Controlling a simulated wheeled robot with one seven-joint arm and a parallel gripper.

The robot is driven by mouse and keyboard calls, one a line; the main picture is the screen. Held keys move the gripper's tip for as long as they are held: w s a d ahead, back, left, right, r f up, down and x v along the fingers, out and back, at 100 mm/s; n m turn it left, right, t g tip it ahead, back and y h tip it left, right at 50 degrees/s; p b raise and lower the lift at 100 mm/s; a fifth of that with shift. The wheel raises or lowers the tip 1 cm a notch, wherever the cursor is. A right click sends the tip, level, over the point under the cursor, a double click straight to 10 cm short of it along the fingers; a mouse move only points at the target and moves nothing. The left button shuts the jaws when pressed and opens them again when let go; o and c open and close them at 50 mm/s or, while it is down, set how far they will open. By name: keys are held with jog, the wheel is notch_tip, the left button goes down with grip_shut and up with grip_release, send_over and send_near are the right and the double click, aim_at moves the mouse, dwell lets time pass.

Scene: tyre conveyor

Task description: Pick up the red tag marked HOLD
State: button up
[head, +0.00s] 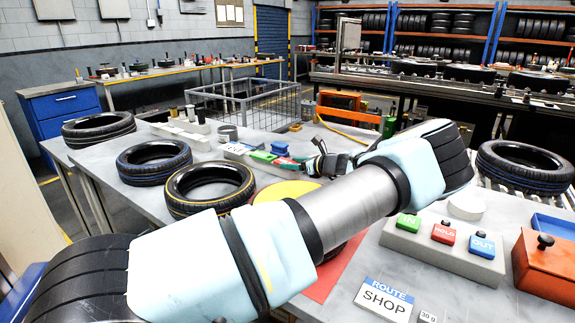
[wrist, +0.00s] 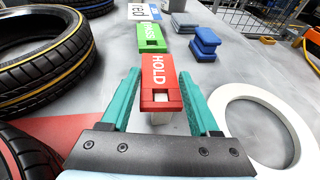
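The red tag marked HOLD (wrist: 160,82) lies in the middle of the wrist view, between the two teal fingers of my gripper (wrist: 160,73). The fingers are open, one on each side of the tag, with narrow gaps beside it. A pale piece shows under the tag's near end. In the head view the red tag (head: 287,163) is small, next to my gripper (head: 318,165), which is partly hidden behind my arm.
A white ring (wrist: 225,101) lies close on the right. Tyres (wrist: 42,75) stand close on the left.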

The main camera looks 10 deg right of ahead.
jog(key=c, duration=0.8)
jog(key=shift+c, duration=0.2)
